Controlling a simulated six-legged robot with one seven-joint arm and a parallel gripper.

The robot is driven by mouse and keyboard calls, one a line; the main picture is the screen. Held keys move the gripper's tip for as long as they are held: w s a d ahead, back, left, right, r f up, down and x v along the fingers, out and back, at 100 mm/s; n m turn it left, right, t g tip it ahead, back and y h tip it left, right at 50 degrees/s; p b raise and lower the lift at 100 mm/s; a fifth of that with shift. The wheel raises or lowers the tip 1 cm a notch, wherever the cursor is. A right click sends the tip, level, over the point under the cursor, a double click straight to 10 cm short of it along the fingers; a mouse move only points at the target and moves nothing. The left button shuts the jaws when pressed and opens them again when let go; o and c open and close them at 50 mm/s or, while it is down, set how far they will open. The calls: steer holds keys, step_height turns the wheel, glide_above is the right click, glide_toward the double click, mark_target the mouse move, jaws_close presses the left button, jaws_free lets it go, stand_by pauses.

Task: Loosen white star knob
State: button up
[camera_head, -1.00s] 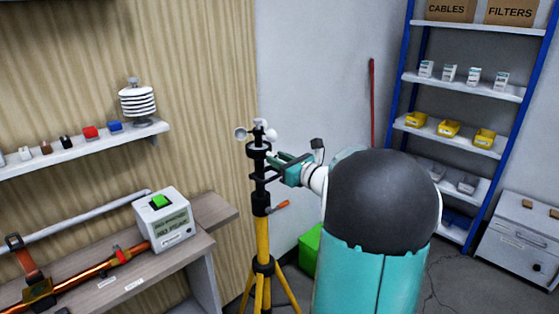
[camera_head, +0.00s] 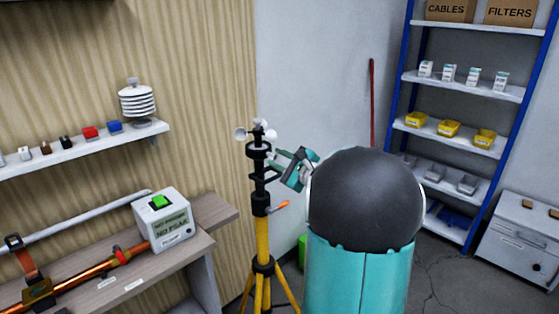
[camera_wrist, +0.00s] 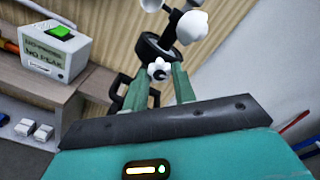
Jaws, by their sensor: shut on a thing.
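The white star knob (camera_wrist: 158,68) is on the dark head of the mast, seen in the wrist view between the tips of my two green fingers. My gripper (camera_wrist: 160,76) is shut on it, one finger on each side. In the head view my gripper (camera_head: 279,158) is at the right side of the black mast head (camera_head: 259,152), and the knob cannot be made out there. The mast has white cups (camera_head: 258,127) at its top and stands upright on a yellow tripod (camera_head: 262,240) with an orange lever (camera_head: 279,205).
A bench (camera_head: 207,219) with a white box (camera_head: 163,220) that has a green top button is at left. A wall shelf (camera_head: 80,149) holds small blocks and a white louvred sensor (camera_head: 137,102). A blue rack (camera_head: 466,86) stands at right. Open floor lies right of the tripod.

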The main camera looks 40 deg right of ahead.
steer(key=n, duration=0.3)
steer(key=shift+n, duration=0.4)
steer(key=n, duration=0.3)
steer(key=shift+n, duration=0.3)
steer(key=n, duration=0.4)
steer(key=shift+n, duration=1.8)
steer(key=o, duration=1)
steer(key=shift+r, duration=0.1)
steer(key=shift+s, duration=0.1)
steer(key=s, duration=1.3)
steer(key=shift+s+d, duration=0.2)
steer(key=shift+s, duration=0.1)
